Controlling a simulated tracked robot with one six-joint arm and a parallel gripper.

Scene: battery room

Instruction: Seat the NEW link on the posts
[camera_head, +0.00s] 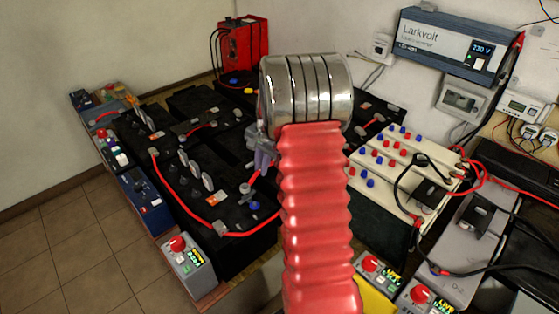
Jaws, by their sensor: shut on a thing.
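My arm, with a red ribbed sleeve and a polished metal joint, rises through the middle of the picture. A small grey part (262,152), which seems to belong to my gripper or wrist, shows at the sleeve's left edge. The fingertips and anything between them are hidden behind my arm. The black batteries (235,240) stand left of my arm, with grey posts (245,189) on top. A red cable (184,200) runs over them and passes behind the sleeve. I cannot pick out the NEW link or tell which posts it belongs to.
A grey box with a red knob (180,244) stands at the front left. A blue box (143,200) stands left. Pale batteries with red and blue caps (385,160) stand right, with black cables. A red case (243,45) stands behind. Tiled floor (75,245) is clear at left.

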